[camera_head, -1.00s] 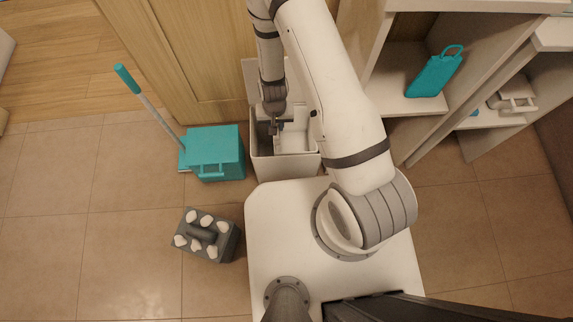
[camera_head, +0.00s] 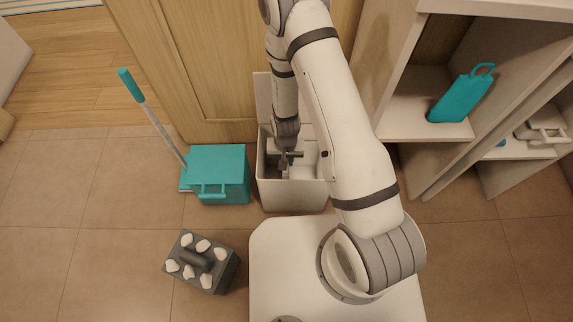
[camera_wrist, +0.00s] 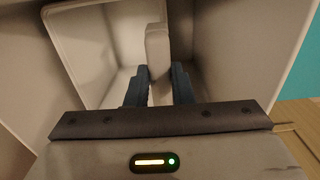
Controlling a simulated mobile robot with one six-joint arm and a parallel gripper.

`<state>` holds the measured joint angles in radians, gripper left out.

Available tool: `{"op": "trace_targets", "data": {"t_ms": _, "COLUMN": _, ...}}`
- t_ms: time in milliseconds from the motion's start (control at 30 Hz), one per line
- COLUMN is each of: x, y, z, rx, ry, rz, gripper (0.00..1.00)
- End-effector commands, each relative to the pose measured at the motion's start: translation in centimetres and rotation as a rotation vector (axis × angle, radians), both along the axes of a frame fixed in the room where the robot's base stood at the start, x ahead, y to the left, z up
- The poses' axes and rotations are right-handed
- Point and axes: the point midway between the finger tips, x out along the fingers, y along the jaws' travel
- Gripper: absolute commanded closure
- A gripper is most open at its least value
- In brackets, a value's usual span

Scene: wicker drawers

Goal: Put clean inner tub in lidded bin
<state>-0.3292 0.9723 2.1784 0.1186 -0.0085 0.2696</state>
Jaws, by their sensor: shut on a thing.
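The lidded bin (camera_head: 292,198) is a pale box against the wooden cabinet, with its lid (camera_head: 263,97) raised at the back. The clean inner tub (camera_head: 310,172) is a white open container within the bin's mouth, partly hidden by my arm. My gripper (camera_head: 287,160) reaches down into the bin opening. In the wrist view my gripper (camera_wrist: 158,88) is shut on a pale upright strip of the tub (camera_wrist: 157,45), between two dark fingers. The tub's pale hollow (camera_wrist: 105,60) shows to the left. Whether the tub rests on the bin's floor cannot be seen.
A teal box (camera_head: 220,175) with a long-handled tool (camera_head: 150,118) stands left of the bin. A grey caddy (camera_head: 202,262) with white knobs lies on the floor in front. Shelves (camera_head: 425,131) with a teal item (camera_head: 462,96) stand at right.

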Motion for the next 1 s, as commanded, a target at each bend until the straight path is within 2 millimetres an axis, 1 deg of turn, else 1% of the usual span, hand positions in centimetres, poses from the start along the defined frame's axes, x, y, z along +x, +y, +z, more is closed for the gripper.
{"op": "trace_targets", "data": {"t_ms": 33, "x": -0.03, "y": -0.01, "z": -1.47, "rx": -0.001, "ry": 0.001, "rz": 0.000, "gripper": 1.00}}
{"op": "trace_targets", "data": {"t_ms": 100, "x": 0.00, "y": 0.01, "z": -2.07, "rx": 0.000, "ry": 0.001, "rz": 0.001, "gripper": 1.00}}
{"op": "trace_targets", "data": {"t_ms": 367, "x": 0.00, "y": 0.02, "z": -1.90, "rx": 0.000, "ry": 0.000, "rz": 0.000, "gripper": 1.00}}
{"op": "trace_targets", "data": {"t_ms": 500, "x": -0.01, "y": 0.02, "z": -2.36, "rx": 0.000, "ry": 0.000, "rz": 0.000, "gripper": 1.00}}
{"op": "trace_targets", "data": {"t_ms": 533, "x": -0.01, "y": 0.02, "z": -2.25, "rx": 0.000, "ry": 0.000, "rz": 0.000, "gripper": 0.77}}
{"op": "trace_targets", "data": {"t_ms": 767, "x": -0.02, "y": 0.02, "z": -2.19, "rx": 0.000, "ry": 0.000, "rz": 0.000, "gripper": 0.58}}
{"op": "trace_targets", "data": {"t_ms": 800, "x": -0.02, "y": 0.02, "z": -2.19, "rx": 0.000, "ry": 0.000, "rz": 0.000, "gripper": 0.57}}
{"op": "trace_targets", "data": {"t_ms": 1000, "x": -0.02, "y": 0.02, "z": -2.15, "rx": 0.000, "ry": 0.000, "rz": 0.000, "gripper": 0.57}}
